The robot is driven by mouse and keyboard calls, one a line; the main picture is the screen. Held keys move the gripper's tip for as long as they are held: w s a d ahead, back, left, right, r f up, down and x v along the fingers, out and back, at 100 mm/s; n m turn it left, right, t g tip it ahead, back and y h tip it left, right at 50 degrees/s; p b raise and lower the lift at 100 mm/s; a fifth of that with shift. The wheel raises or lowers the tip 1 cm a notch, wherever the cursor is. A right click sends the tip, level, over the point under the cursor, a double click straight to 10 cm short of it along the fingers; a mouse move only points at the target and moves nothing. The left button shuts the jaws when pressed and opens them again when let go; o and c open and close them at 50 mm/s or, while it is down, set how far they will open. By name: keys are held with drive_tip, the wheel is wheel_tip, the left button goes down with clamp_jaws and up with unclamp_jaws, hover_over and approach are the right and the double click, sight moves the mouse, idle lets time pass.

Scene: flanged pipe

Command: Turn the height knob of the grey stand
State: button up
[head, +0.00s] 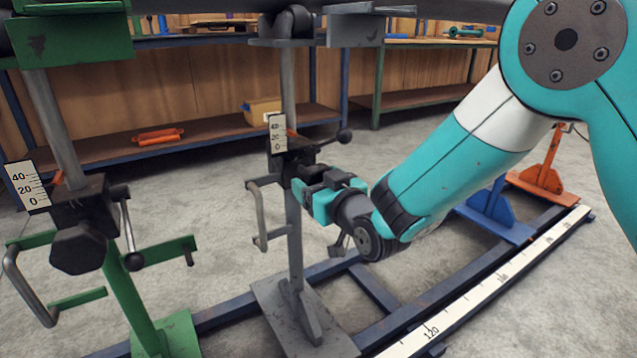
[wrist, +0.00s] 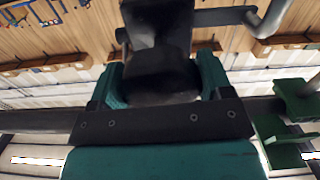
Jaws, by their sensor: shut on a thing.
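The grey stand (head: 292,228) stands upright in the middle of the head view, with a grey base plate on the floor. My gripper (head: 306,186) is at the right side of this block, reaching in from the right. In the wrist view my gripper (wrist: 160,88) has its two teal fingers on either side of the dark height knob (wrist: 160,80) and is shut on it. In the head view the knob is mostly hidden by my gripper.
A green stand (head: 130,285) with its own black knob (head: 78,249) and levers stands at the left. A blue rail frame with a long white ruler (head: 490,290) runs along the floor at right. Blue and orange supports (head: 540,178) stand behind. Shelves line the back wall.

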drive_tip(key=m+p, duration=0.1)
drive_tip(key=m, duration=0.3)
drive_tip(key=shift+r+m+p, duration=0.1)
drive_tip(key=shift+m+p, duration=0.2)
drive_tip(key=shift+p, duration=0.05)
drive_tip(key=shift+m+p, duration=0.8)
drive_tip(key=shift+m, duration=1.2)
drive_tip(key=o, duration=0.9)
drive_tip(key=shift+s, duration=0.1)
